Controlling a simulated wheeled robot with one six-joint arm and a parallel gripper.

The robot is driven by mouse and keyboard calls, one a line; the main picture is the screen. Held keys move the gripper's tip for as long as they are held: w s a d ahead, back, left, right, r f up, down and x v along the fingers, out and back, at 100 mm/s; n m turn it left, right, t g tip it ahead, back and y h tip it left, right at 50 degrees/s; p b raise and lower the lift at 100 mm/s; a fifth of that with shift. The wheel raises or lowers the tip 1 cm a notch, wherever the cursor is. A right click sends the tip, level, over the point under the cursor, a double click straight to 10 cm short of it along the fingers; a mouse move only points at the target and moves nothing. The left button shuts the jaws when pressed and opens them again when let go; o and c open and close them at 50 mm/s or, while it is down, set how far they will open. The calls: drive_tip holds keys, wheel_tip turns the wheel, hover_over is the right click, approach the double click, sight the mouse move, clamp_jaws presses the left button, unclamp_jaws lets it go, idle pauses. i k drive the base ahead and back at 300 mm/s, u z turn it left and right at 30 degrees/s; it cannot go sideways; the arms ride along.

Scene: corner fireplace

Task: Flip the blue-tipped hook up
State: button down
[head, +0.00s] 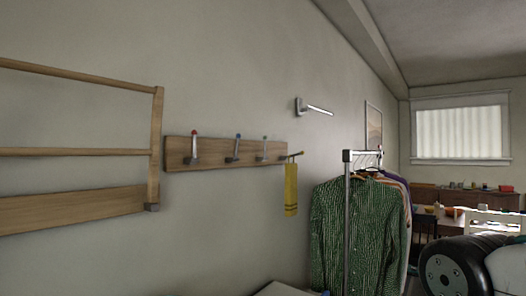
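The blue-tipped hook (236,148) is on a wooden rail on the wall, between a red-tipped hook (193,148) and a green-tipped hook (264,149). Its thin metal arm rises from a dark mount at the rail's lower part, with the blue tip at the top. All three hooks look alike in pose, tips up; whether the blue one is folded flat or stands out from the rail I cannot tell. My gripper is not in view. A black and white part, probably my arm, fills the lower right corner, apart from the rail.
The wooden rail (213,149) has a wooden rack (75,152) close on its left. A yellow towel (291,190) hangs at its right end. A metal wall bar (315,107) sticks out above right. A clothes rack with a green shirt (355,235) stands right.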

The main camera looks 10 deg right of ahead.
sight(238, 136)
drive_tip(key=z, duration=1.5)
drive_tip(key=i, duration=1.15)
drive_tip(key=u, duration=1.15)
